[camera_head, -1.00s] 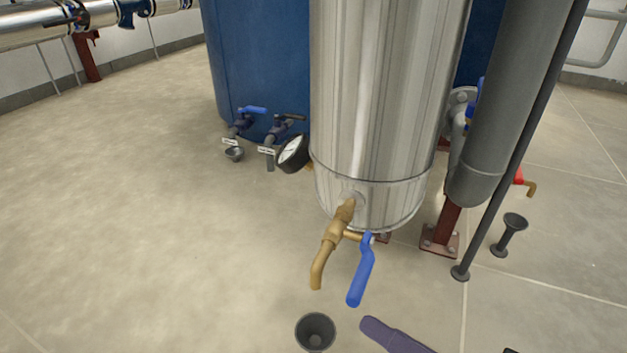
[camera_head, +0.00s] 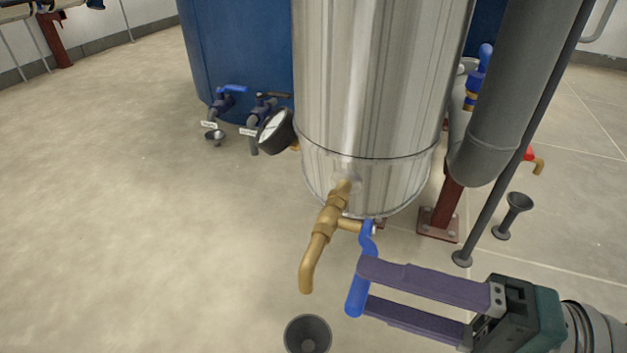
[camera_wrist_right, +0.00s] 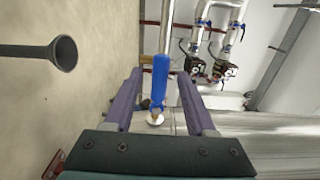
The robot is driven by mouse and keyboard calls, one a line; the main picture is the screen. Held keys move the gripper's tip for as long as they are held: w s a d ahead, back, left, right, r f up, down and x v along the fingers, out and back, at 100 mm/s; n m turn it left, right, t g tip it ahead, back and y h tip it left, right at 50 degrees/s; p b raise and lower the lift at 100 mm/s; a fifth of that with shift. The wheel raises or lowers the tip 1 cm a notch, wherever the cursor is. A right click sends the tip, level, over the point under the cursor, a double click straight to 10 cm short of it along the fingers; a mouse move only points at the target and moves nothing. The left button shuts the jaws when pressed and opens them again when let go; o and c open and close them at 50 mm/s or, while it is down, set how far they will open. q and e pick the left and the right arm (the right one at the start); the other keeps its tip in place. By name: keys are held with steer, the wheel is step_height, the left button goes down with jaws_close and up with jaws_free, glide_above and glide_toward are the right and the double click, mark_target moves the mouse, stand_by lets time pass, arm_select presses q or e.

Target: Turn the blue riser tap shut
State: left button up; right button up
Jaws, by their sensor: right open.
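The blue tap handle (camera_head: 359,285) hangs down from a brass riser tap (camera_head: 323,225) at the foot of the silver riser (camera_head: 372,100). My right gripper (camera_head: 360,283) reaches in from the right with its two purple fingers open. The fingertips stand at the handle's lower part, the upper finger overlapping it in the head view. In the right wrist view the blue handle (camera_wrist_right: 160,82) lies between the open fingers (camera_wrist_right: 157,90), with a gap on each side. Whether a finger touches it cannot be told. My left gripper is out of view.
A dark funnel drain (camera_head: 307,334) stands below the brass spout; another (camera_head: 513,214) stands at right. A grey pipe (camera_head: 505,90) and thin dark post (camera_head: 510,160) rise near my right arm. A round gauge (camera_head: 275,131) and small valves (camera_head: 230,98) sit at left. The left floor is clear.

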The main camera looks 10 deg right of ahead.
steer(key=shift+x, duration=1.2)
jaws_close()
stand_by(0.6)
